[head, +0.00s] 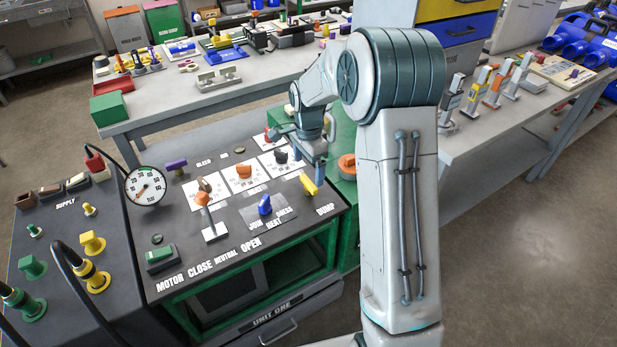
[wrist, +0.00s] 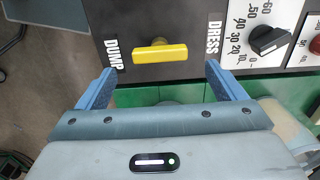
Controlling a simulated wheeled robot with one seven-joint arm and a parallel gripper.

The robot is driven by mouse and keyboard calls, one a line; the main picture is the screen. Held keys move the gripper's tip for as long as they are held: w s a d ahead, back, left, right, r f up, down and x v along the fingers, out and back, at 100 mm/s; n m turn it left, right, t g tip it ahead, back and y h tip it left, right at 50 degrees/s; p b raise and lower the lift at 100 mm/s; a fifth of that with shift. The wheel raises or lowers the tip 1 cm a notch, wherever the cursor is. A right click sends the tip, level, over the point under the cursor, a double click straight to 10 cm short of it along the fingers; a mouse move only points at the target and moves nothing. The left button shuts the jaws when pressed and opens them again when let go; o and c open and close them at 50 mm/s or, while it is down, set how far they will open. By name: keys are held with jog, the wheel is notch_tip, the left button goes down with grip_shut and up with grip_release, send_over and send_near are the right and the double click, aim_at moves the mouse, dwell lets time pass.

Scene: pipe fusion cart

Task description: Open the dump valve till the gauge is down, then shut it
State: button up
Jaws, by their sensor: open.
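The dump valve has a yellow bar handle (head: 308,184) at the right of the black panel, above the DUMP label. In the wrist view the yellow handle (wrist: 160,54) lies crosswise, between the DUMP and DRESS labels. My gripper (head: 319,170) is just above and behind the handle in the head view. In the wrist view my gripper (wrist: 159,70) is open and empty, one blue finger to each side of the handle, which appears just beyond the tips. The round white gauge (head: 145,186) stands at the panel's left; its needle is too small to read surely.
A blue selector knob (head: 265,205) sits close left of the dump handle. A grey lever with an orange knob (head: 203,198) stands farther left. A black knob (wrist: 268,40) is right of the handle in the wrist view. Hoses and couplings (head: 92,275) fill the left side.

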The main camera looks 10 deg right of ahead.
aim_at(308, 181)
notch_tip(308, 181, down, 5)
jog(key=shift+f, duration=0.1)
dwell(0.3)
jog(key=c, duration=1)
